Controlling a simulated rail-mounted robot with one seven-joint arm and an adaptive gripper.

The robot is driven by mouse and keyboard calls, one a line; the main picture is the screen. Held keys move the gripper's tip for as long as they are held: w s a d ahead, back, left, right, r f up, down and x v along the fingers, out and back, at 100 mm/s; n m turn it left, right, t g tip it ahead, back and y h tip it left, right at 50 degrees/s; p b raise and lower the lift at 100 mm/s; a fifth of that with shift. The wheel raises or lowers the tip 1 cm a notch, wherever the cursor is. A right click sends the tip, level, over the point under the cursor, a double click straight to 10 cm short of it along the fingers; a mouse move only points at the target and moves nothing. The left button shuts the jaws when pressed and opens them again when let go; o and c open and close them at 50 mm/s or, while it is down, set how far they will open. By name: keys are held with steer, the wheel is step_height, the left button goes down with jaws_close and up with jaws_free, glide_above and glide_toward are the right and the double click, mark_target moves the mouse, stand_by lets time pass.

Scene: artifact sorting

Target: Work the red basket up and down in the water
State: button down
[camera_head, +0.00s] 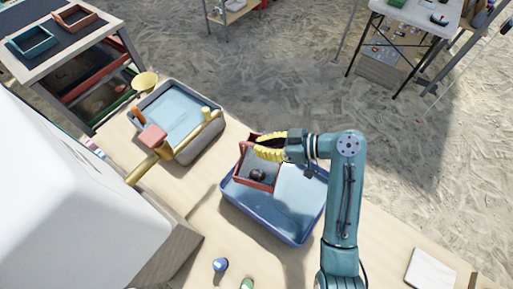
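The red basket (239,168) is a small open rectangular frame with a grey mesh-like bottom. It sits within the left part of the blue tub (263,230), and a dark lump (257,175) lies in it. Pale blue water (296,208) shows in the tub to the right of the basket. My gripper (258,147), with yellow ribbed fingers, comes in from the right at the basket's far end. The fingers cover part of the far rim. I cannot tell whether they are closed on it, or how deep the basket sits.
A grey tub (205,147) of water with a brass tap (145,170) and a red block stands to the left. A blue-capped item (220,264) and a green one (247,284) lie at the front. A white cloth (430,270) lies at the right.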

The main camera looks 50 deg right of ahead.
mark_target(260, 167)
steer(key=f+b, duration=0.2)
steer(key=f, duration=0.1)
steer(key=f+b, duration=0.4)
steer(key=f, duration=0.1)
steer(key=shift+s+f, duration=0.25)
steer(key=shift+f, duration=0.05)
steer(key=f+b, duration=0.3)
steer(key=f, duration=0.1)
steer(key=shift+w+a+b, duration=0.2)
steer(key=shift+w+b, duration=0.05)
steer(key=shift+b, duration=0.15)
steer(key=shift+d+f+b, duration=0.1)
steer(key=shift+f+b, duration=0.35)
steer(key=shift+f, duration=0.35)
steer(key=shift+r, duration=0.35)
stand_by(3.8)
